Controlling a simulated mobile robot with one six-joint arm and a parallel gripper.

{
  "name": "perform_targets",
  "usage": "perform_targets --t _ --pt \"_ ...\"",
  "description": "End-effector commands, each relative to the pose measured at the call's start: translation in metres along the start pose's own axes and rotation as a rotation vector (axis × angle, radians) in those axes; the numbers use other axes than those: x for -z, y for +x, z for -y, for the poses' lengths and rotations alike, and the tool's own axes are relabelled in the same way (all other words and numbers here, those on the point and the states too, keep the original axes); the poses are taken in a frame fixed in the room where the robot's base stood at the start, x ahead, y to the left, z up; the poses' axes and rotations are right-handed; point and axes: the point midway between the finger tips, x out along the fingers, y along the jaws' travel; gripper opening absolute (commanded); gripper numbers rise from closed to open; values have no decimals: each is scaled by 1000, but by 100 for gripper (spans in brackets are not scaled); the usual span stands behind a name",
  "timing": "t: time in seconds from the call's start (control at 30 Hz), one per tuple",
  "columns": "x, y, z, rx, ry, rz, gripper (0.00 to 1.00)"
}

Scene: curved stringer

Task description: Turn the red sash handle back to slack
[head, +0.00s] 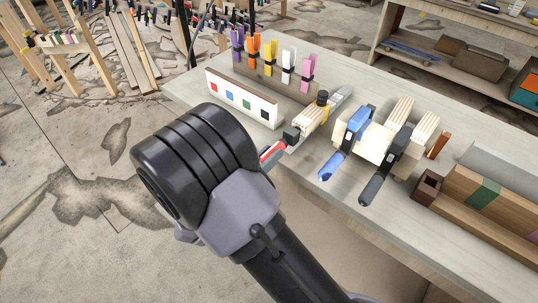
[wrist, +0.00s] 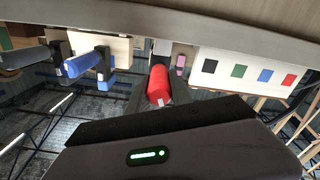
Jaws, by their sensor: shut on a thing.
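The red sash handle (head: 272,152) shows in the head view just past my arm, at the table's front edge, in line with a clamp bar and a pale wood block (head: 313,117). In the wrist view the red handle (wrist: 158,84) sits upright in the picture between the two dark fingers of my gripper (wrist: 158,97). My gripper is shut on it. In the head view my arm hides the gripper and part of the handle. I cannot tell the handle's turn angle.
A blue-handled clamp (head: 345,145) and a black-handled clamp (head: 385,168) stand just right, handles jutting toward the front edge. A white board with colour squares (head: 242,98) stands left. Several coloured clamps (head: 270,58) line a rack behind. A wooden box (head: 490,205) lies right.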

Motion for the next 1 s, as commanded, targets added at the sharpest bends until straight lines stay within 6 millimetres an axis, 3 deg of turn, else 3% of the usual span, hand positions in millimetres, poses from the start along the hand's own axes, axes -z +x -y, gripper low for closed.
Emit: perform_targets --t 1.0 --pt "0 0 1 0 -967 1 0"
